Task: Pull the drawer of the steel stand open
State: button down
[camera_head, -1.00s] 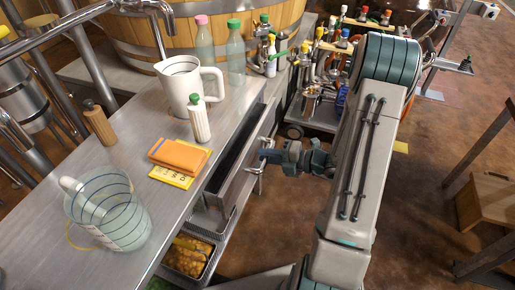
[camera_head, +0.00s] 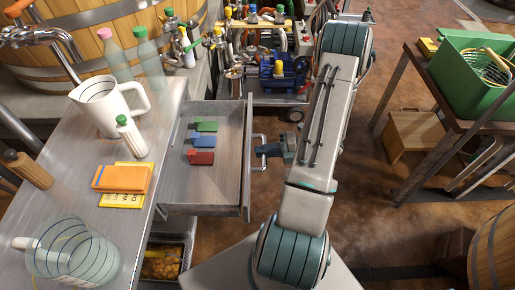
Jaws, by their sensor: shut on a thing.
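The drawer (camera_head: 225,180) of the steel stand (camera_head: 93,215) is pulled well out to the right of the stand's top. Its front panel carries a metal bar handle (camera_head: 260,138). My gripper (camera_head: 264,150) is at the handle and shut on it; my arm partly hides the grip from this side. Inside the drawer lie a green block (camera_head: 206,126), a blue block (camera_head: 203,141) and a red block (camera_head: 201,157), apart from my gripper.
A bin (camera_head: 168,258) sits below the drawer. A table with a green crate (camera_head: 475,62) stands at right; floor lies between.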

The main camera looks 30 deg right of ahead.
jog(key=shift+s, duration=0.15)
jog(key=c, duration=1.4)
grip_release()
jog(key=shift+c, duration=0.2)
jog(key=p+v, duration=0.1)
jog(key=v, duration=1.2)
jog(key=shift+s+d+p, duration=0.25)
jog(key=shift+d+p, duration=0.05)
jog(key=shift+d, duration=0.05)
jog(key=shift+r, duration=0.1)
jog(key=w+a+r+n+g+h+p, duration=0.2)
jog(key=a+r+n+g+p, duration=0.25)
jog(key=a+r+n, duration=0.45)
jog(key=w+a+r+n+g+h+p, duration=0.1)
jog(key=a+r+n+g+h+p, duration=0.1)
jog(key=a+r+n+g+p, duration=0.65)
jog(key=s+a+r+n+t+h+p, duration=0.1)
jog(key=a+r+n+t+h, duration=0.3)
jog(key=r+n, duration=0.6)
jog(key=s+a+r+n+t+h+p, duration=0.2)
jog(key=a+r+n+h, duration=0.3)
jog(key=r+n, duration=0.6)
jog(key=s+n+t, duration=0.1)
jog(key=n, duration=0.2)
jog(key=shift+s+t+p, duration=0.25)
jog(key=shift+t+p, duration=0.05)
jog(key=shift+t, duration=0.1)
